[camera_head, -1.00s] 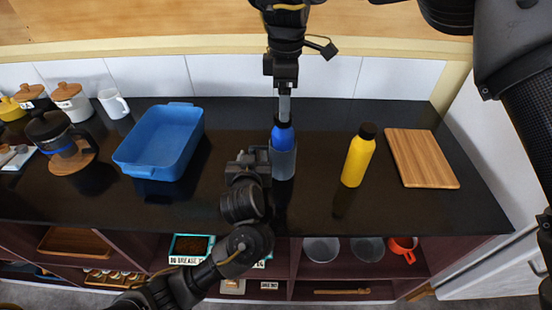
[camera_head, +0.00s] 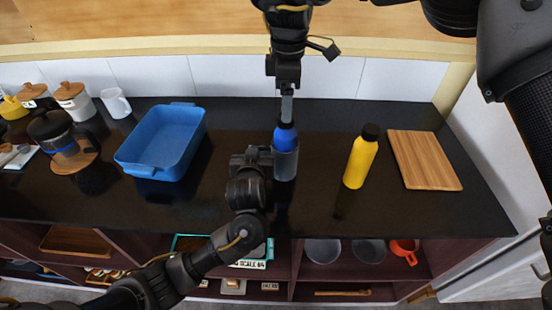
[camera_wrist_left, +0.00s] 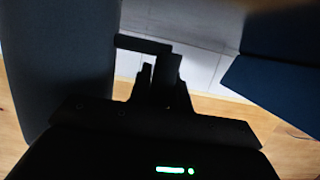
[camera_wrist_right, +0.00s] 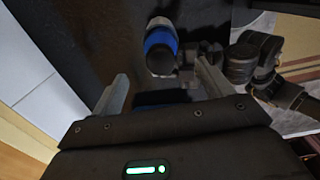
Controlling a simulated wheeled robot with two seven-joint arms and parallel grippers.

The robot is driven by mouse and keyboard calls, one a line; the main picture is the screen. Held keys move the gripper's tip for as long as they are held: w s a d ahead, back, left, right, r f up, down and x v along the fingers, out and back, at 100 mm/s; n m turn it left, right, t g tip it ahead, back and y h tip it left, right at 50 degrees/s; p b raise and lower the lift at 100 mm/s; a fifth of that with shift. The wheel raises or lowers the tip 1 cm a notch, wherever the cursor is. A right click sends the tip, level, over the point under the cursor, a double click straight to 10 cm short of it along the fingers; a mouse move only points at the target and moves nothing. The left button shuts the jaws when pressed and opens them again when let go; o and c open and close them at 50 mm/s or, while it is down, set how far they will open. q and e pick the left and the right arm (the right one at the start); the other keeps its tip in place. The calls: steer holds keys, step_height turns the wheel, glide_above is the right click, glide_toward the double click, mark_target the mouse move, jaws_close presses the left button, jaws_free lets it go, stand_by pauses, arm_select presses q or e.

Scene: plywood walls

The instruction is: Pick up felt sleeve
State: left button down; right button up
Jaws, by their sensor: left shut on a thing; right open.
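The grey felt sleeve (camera_head: 286,165) stands upright on the dark counter, around the lower part of a blue bottle (camera_head: 285,138). My left gripper (camera_head: 268,157) is at the sleeve's left side, shut on it; the finger contact is mostly hidden. A large dark surface, probably the sleeve, fills the left of the left wrist view (camera_wrist_left: 60,60). My right gripper (camera_head: 287,106) points down just above the bottle, open. In the right wrist view the bottle's blue top (camera_wrist_right: 160,45) shows beyond and between the open fingers (camera_wrist_right: 160,85).
A blue tray (camera_head: 118,157) lies to the left. A yellow bottle (camera_head: 360,160) and a wooden board (camera_head: 424,160) are to the right. A coffee press (camera_head: 55,135), canisters and a white mug (camera_head: 115,103) stand at the far left. Shelves lie below the counter's front edge.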

mark_target(253, 146)
arm_select(q)
step_height(253, 146, up, 10)
step_height(253, 146, down, 6)
steer(key=shift+a+f, duration=0.1)
steer(key=shift+f, duration=0.4)
stand_by(0.3)
steer(key=shift+f, duration=0.15)
steer(key=shift+f, duration=1.1)
steer(key=shift+f, duration=0.15)
steer(key=c, duration=1.9)
jaws_free()
steer(key=shift+f, duration=0.1)
jaws_close()
